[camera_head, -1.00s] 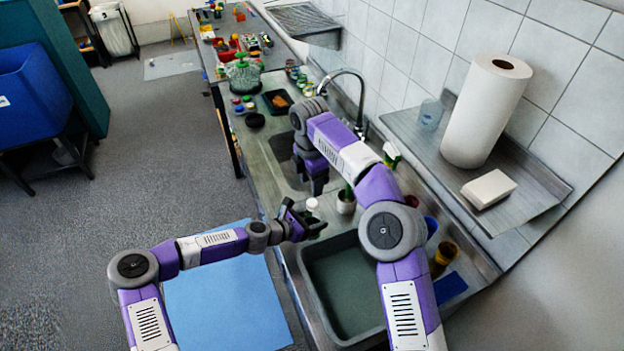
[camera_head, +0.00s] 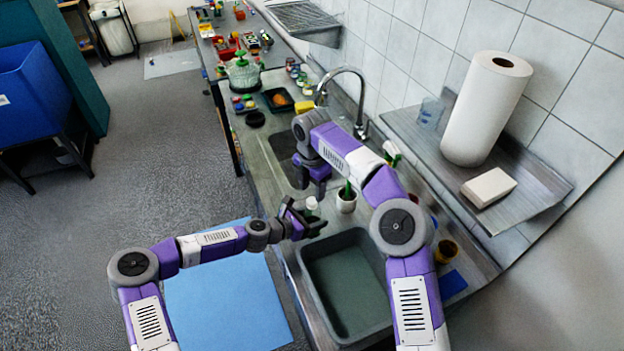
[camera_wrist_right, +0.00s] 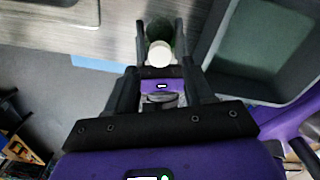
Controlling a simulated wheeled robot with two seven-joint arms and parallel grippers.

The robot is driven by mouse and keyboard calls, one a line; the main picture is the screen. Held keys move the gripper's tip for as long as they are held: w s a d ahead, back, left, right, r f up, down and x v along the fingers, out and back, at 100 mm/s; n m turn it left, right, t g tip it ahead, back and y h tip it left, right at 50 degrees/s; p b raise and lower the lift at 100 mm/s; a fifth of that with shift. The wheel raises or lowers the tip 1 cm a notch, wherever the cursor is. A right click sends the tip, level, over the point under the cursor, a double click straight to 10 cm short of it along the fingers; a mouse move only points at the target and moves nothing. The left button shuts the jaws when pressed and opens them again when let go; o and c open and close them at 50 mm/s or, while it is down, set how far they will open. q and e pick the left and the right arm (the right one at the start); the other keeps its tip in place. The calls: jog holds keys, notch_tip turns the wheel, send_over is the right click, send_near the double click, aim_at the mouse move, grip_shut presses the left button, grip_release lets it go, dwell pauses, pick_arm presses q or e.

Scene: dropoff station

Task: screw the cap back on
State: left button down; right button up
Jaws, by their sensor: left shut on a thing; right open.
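A small bottle with a white top (camera_head: 312,203) stands upright at the counter's front edge, between the two sinks. My left gripper (camera_head: 308,224) is shut on it from the left. In the right wrist view the round white top (camera_wrist_right: 159,54) shows from above, with a dark green part behind it. I cannot tell whether this top is a separate cap seated on the bottle. My right gripper (camera_head: 318,190) is open and empty and points down, just behind the bottle in the head view. In the right wrist view its fingers (camera_wrist_right: 162,75) lie either side of the white top.
A potted cactus (camera_head: 346,200) stands close to the right of the bottle. A large grey basin (camera_head: 345,285) lies in front, and a small sink (camera_head: 284,150) with a tall tap (camera_head: 360,100) lies behind. A blue mat (camera_head: 225,300) is at the left.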

aim_at(312, 201)
jog(key=shift+f, duration=2.2)
grip_shut()
jog(key=m, duration=1.9)
jog(key=shift+m, duration=0.3)
jog(key=m, duration=0.5)
jog(key=shift+o, duration=0.4)
grip_release()
jog(key=shift+f, duration=0.1)
